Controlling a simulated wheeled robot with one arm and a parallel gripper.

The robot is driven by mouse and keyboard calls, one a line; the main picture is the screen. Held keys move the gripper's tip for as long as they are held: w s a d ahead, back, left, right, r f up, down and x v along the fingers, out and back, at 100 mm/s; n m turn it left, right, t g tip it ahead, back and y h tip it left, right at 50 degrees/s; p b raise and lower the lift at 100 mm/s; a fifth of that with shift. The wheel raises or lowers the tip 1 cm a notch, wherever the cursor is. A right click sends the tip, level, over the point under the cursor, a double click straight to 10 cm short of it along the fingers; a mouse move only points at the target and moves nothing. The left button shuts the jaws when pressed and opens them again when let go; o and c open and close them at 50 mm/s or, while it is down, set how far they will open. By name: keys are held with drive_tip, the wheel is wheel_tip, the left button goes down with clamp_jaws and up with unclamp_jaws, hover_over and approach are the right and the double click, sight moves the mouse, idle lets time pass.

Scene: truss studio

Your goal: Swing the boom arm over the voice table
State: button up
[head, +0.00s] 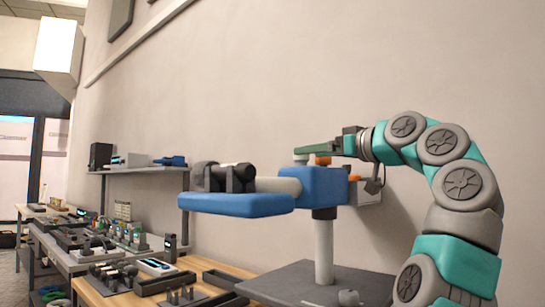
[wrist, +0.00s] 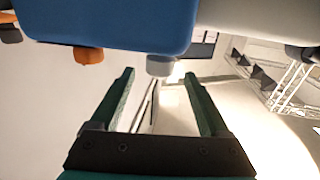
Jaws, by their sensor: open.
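The boom arm stands on a pale post (head: 324,250) on a dark grey base plate (head: 290,284). Its blue block (head: 322,184) carries a pale tube and a blue tray (head: 236,205) with a black cylinder (head: 236,177), reaching left. My gripper (head: 312,149) is at the block's top, fingers apart. In the wrist view the open, empty green fingers (wrist: 158,80) point towards the blue block (wrist: 105,20). A grey knob (wrist: 160,66) shows between the fingertips, and an orange knob (wrist: 88,56) lies to the left. Contact cannot be told. No table is identifiable as the voice table.
A wooden bench (head: 225,269) with dark trays lies below the boom. Workbenches with many small devices (head: 118,233) and a raised shelf (head: 135,170) run along the left. The wall (head: 300,80) is close behind the boom. The air above the boom is free.

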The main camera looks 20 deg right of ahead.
drive_tip(key=shift+p+x, duration=0.95)
drive_tip(key=shift+x, duration=2.9)
clamp_jaws()
